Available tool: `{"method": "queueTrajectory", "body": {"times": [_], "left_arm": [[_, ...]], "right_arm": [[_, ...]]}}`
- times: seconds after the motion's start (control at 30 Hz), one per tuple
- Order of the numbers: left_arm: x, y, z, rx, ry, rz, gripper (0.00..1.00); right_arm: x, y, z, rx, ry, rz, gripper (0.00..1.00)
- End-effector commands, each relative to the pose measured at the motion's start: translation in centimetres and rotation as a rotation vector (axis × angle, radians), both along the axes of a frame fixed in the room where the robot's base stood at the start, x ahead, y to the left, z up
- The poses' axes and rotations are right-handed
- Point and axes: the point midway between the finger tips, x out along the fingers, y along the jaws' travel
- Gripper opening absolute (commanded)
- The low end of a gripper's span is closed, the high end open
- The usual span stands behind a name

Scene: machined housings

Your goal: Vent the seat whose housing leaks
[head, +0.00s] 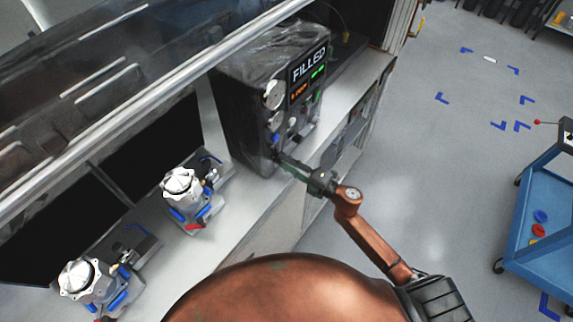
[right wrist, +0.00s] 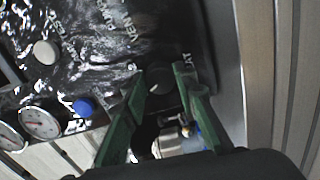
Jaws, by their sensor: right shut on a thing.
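The black test unit (head: 240,105) stands on the bench, its screen (head: 310,64) reading FILLED with smaller orange and green marks below. My right gripper (head: 281,158) is at the lower part of its front panel. In the right wrist view its green fingers (right wrist: 158,74) are closed on a dark round knob (right wrist: 160,80). Panel lettering beside it is partly readable, including what looks like VENT. Two silver housings sit in seats on the bench: the nearer one (head: 78,276) and the farther one (head: 182,185). Which one leaks cannot be told. My left gripper is out of view.
A blue knob (right wrist: 84,107), a white knob (right wrist: 45,52) and a dial gauge (right wrist: 40,122) are on the panel beside my right gripper. A clear guard with rails (head: 150,75) hangs above the bench. A blue cart (head: 540,220) stands at right; the floor between is clear.

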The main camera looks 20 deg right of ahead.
Motion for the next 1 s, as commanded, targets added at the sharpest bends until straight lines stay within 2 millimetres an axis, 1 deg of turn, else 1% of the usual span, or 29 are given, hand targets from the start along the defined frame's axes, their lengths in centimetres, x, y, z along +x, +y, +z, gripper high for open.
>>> {"method": "queueTrajectory", "body": {"times": [0.03,0.2,0.73,0.77,1.0], "left_arm": [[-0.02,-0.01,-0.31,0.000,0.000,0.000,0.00],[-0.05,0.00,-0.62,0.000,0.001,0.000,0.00],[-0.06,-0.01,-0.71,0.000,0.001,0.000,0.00],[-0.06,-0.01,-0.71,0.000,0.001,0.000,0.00],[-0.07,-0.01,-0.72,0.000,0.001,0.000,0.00]], "right_arm": [[0.07,-0.07,-0.03,-0.017,-0.014,-0.001,0.02],[0.07,-0.06,0.08,-0.053,-0.044,-0.002,0.02],[0.06,-0.06,0.15,-0.071,-0.057,-0.002,0.02],[0.06,-0.06,0.15,-0.071,-0.057,-0.002,0.27],[0.02,-0.03,0.08,-0.070,-0.056,-0.001,0.44]]}}
